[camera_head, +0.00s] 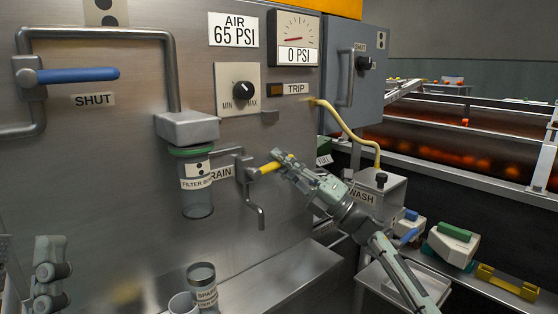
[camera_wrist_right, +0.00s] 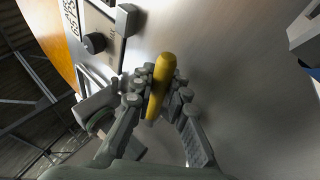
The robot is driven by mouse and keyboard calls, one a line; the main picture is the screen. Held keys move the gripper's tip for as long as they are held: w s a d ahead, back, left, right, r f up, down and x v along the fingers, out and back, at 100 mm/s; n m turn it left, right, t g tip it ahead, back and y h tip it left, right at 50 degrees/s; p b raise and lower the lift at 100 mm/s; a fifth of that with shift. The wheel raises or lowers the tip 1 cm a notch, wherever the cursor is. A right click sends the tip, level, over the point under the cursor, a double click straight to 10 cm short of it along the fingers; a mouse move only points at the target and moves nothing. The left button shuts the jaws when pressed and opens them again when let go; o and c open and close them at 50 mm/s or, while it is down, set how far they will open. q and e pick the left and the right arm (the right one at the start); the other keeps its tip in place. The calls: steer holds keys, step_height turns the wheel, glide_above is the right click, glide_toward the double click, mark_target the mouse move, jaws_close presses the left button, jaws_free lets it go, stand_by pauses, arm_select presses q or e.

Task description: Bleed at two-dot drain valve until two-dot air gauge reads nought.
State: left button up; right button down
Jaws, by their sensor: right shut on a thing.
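The drain valve (camera_head: 243,172) sits on the steel panel beside the filter bowl, with a bent outlet pipe below it. Its yellow handle (camera_head: 268,168) points right. My right gripper (camera_head: 282,162) is shut on the handle's outer end. The right wrist view shows the yellow handle (camera_wrist_right: 160,85) between the fingers (camera_wrist_right: 158,95). The air gauge (camera_head: 293,35) has a red needle pointing left, and its readout says 0 PSI. A sign (camera_head: 233,29) beside it says AIR 65 PSI. My left gripper (camera_head: 50,272) is at the lower left, away from the panel controls; its jaw opening is unclear.
A blue handle (camera_head: 78,75) above a SHUT label is at the upper left. The clear filter bowl (camera_head: 197,190) hangs left of the drain. A MIN-MAX knob (camera_head: 242,92) and a yellow hose (camera_head: 348,130) are nearby.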

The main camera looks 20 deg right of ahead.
steer(key=shift+f+m+t+h, duration=0.3)
steer(key=shift+m+t, duration=0.15)
steer(key=shift+m, duration=0.3)
steer(key=shift+f+m+t+h, duration=0.3)
steer(key=shift+m+t, duration=0.15)
steer(key=shift+m, duration=0.3)
steer(key=c, duration=1.5)
jaws_free()
steer(key=shift+o, duration=0.2)
steer(key=v, duration=1.2)
